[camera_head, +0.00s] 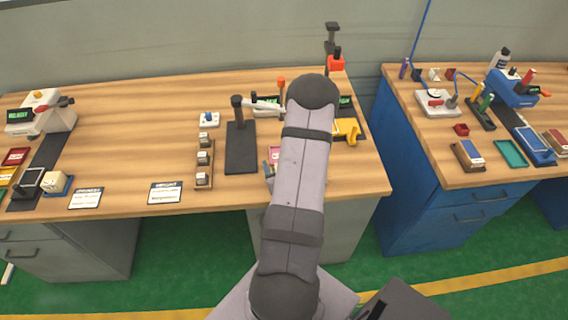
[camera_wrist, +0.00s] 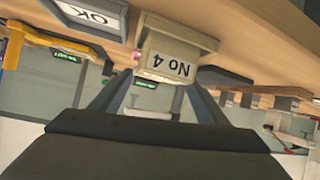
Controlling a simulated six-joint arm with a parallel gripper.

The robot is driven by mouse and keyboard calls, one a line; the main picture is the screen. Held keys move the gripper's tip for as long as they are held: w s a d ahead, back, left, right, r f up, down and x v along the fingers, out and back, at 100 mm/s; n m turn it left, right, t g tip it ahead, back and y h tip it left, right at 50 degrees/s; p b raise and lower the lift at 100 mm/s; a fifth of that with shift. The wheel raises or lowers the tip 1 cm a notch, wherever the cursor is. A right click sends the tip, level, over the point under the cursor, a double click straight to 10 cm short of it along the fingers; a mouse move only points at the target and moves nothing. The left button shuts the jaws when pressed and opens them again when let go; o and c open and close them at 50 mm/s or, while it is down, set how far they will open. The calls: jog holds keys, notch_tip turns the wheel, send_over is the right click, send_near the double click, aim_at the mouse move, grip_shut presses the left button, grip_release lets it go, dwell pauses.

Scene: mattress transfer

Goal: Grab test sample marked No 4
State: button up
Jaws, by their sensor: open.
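The test sample marked No 4 (camera_wrist: 172,62) is a beige block with a white label, upside down in the wrist view. It sits on the wooden surface just ahead of my gripper (camera_wrist: 157,88). My gripper is open, with one finger toward each side of the sample's near end. I cannot tell whether the fingers touch it. In the head view my own arm hides the sample and most of the gripper.
A yellow object (camera_wrist: 15,45) is farther left. In the head view, a rack of several small samples (camera_head: 204,160) stands left of a black stand (camera_head: 240,150).

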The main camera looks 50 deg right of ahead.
jog(key=s+a+m+h, duration=0.1)
jog(key=s, duration=0.1)
jog(key=s+a+f+m+b, duration=0.1)
jog(key=s+a, duration=0.1)
jog(key=shift+a+f+m+h, duration=0.1)
jog(key=shift+a+m+h, duration=0.1)
jog(key=shift+m+h, duration=0.15)
jog(key=shift+s+a+r+m+h+b, duration=0.3)
jog(key=shift+s+a+h, duration=0.25)
jog(key=shift+s, duration=0.15)
jog(key=shift+b+x, duration=0.3)
jog(key=shift+x, duration=2.25)
jog(key=c, duration=1.1)
